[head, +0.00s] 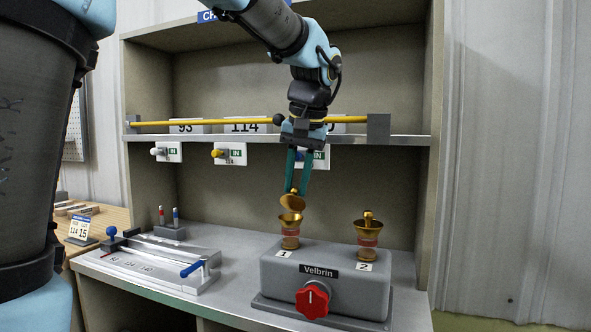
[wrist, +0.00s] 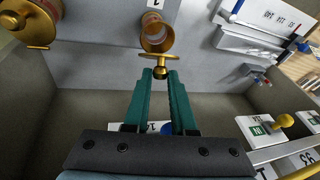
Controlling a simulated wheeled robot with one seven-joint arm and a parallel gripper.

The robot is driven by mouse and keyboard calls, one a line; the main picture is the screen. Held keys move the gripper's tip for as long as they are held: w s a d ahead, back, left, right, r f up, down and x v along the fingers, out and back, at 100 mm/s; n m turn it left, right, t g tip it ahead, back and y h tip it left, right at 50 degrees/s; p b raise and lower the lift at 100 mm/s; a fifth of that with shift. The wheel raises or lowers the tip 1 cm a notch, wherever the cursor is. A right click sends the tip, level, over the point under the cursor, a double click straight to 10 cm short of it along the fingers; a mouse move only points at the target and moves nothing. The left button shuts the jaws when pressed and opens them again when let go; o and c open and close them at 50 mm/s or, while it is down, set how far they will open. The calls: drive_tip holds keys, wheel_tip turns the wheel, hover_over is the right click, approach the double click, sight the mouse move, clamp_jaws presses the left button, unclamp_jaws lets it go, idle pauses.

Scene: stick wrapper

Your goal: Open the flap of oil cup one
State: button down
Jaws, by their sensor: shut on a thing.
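Oil cup one (head: 290,220) is a brass funnel on a reddish band, on the left of the grey Velbrin box (head: 285,270), above label 1. Its round brass flap (head: 292,202) stands tilted up, apart from the rim at the front. The wrist view looks into the open mouth of cup one (wrist: 156,34), with the flap (wrist: 150,59) seen nearly edge-on beside it. My gripper (head: 297,188) has its green fingers closed on the flap's small knob; the fingertips show in the wrist view (wrist: 160,74). Oil cup two (head: 368,228) has its flap down.
A red knob (head: 312,298) sits on the box front. A yellow rod (head: 230,122) crosses at shelf level behind my wrist. A grey fixture with blue handles (head: 150,262) lies on the left of the bench. Right of cup two is free.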

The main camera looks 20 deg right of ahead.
idle(0.3)
drive_tip(key=c, duration=0.7)
unclamp_jaws()
drive_tip(key=shift+c, duration=0.2)
drive_tip(key=v, duration=1.1)
drive_tip(key=shift+d, duration=0.1)
